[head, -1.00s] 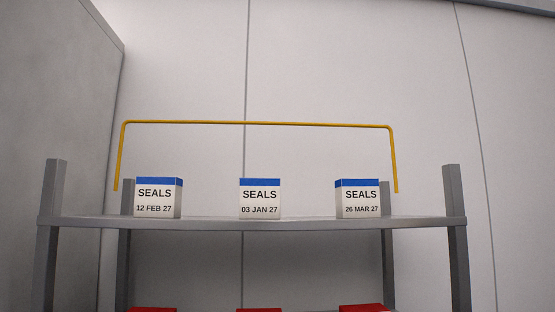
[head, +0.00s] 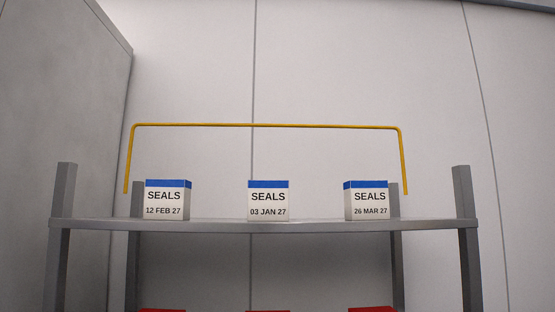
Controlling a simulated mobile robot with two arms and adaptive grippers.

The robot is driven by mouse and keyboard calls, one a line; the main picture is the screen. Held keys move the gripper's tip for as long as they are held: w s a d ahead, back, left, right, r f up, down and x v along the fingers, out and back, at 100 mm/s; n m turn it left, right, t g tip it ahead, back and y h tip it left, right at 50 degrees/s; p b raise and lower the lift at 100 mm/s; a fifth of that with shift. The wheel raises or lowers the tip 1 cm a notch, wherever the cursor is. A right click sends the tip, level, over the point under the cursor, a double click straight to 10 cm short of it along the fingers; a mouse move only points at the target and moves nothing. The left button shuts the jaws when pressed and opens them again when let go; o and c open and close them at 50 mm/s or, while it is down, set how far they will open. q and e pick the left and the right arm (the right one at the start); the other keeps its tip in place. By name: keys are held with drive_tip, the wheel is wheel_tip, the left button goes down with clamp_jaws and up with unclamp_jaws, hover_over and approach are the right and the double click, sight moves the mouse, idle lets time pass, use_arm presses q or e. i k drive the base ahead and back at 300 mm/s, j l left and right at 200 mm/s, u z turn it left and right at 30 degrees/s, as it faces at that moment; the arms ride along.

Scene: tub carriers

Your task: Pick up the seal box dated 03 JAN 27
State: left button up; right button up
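The seal box dated 03 JAN 27 (head: 268,201) stands upright in the middle of the shelf's top board, white with a blue top band. The seal box dated 12 FEB 27 (head: 167,200) stands to its left. The seal box dated 26 MAR 27 (head: 367,201) stands to its right. The three boxes look alike apart from their dates and stand apart from each other. Neither of my grippers is in view.
The boxes stand on a grey shelf (head: 310,226) with upright posts at its corners. A yellow bar (head: 265,126) spans above the boxes, bent down at both ends. Red things (head: 372,309) show on a lower level, mostly cut off. A grey panel (head: 60,120) stands at the left.

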sight(268, 200)
drive_tip(key=i+l+u, duration=0.15)
drive_tip(key=i+l, duration=0.25)
drive_tip(key=i+l+u, duration=0.2)
drive_tip(key=i+l, duration=0.15)
drive_tip(key=l, duration=0.1)
